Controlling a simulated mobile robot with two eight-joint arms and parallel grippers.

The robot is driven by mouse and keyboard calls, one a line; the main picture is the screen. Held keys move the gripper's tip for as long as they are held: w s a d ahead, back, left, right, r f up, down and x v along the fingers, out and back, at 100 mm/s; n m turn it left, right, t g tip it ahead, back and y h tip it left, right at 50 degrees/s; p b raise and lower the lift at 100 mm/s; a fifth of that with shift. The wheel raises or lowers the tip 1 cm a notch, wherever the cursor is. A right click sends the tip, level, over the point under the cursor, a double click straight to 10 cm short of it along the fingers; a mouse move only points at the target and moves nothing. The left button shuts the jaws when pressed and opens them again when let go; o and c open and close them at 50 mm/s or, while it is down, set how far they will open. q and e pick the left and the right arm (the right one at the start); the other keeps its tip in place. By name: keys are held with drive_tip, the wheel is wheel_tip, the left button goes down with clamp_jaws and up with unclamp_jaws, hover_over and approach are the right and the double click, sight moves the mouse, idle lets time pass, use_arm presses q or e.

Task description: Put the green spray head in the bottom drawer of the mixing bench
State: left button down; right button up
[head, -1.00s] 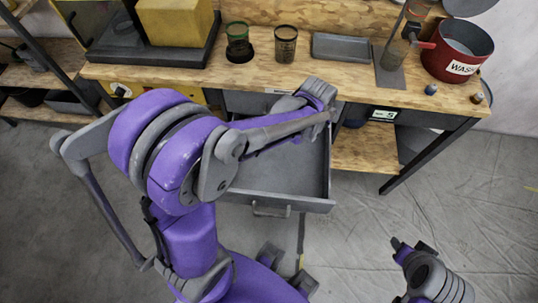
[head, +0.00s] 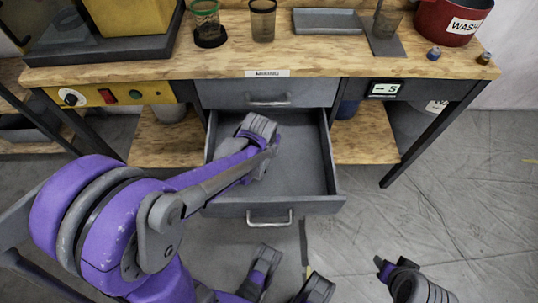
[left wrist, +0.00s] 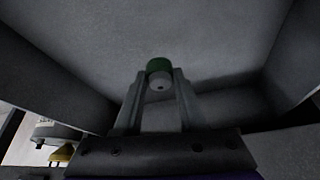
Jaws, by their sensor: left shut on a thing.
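The bottom drawer (head: 315,180) of the mixing bench is pulled open in the head view. My left gripper (left wrist: 160,82) is shut on the green spray head (left wrist: 159,65), a small piece with a green top and a pale grey end between the fingertips. Grey drawer walls surround it in the left wrist view. In the head view my left wrist (head: 258,132) reaches over the open drawer, and the arm hides the fingers and the spray head. My right gripper (head: 384,266) is low at the bottom right, away from the bench; its jaws are too unclear to read.
The drawer above (head: 225,95) is shut. On the benchtop (head: 340,60) stand a green-rimmed cup (head: 205,22), a dark cup (head: 262,20), a grey tray (head: 327,20) and a red pot (head: 450,22). The floor to the right is clear.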

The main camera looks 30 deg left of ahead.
sight(269, 155)
use_arm(q)
drive_tip(key=shift+f+b, duration=0.7)
drive_tip(key=shift+f, duration=1.85)
drive_tip(key=shift+f, duration=0.1)
drive_tip(key=shift+f, duration=0.15)
drive_tip(key=shift+c, duration=2.4)
unclamp_jaws()
